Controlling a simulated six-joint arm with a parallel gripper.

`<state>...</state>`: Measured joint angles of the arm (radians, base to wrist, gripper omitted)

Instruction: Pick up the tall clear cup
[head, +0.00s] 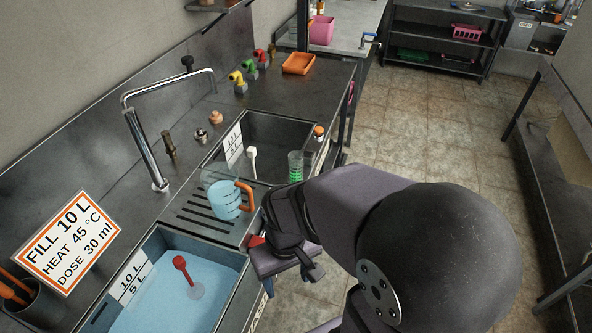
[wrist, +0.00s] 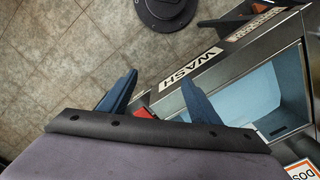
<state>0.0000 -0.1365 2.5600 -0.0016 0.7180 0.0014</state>
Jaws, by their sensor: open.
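The tall clear cup (head: 295,166) stands upright at the right end of the far sink, with green markings on its side. It is not in the wrist view. My gripper (wrist: 160,88) is open and empty, its two blue fingers spread wide in the wrist view. In the head view my gripper is low at the counter's front edge, partly hidden by my arm, nearer the camera than the cup and apart from it. A small red piece (wrist: 145,113) shows between the fingers, at the counter's edge.
A clear jug (head: 226,200) with blue liquid and an orange handle stands on the slotted drainer. The near basin (head: 219,250) holds blue water and a red-handled tool (head: 182,266). A white-headed tool (head: 251,157) and an orange-capped bottle (head: 318,133) are near the cup.

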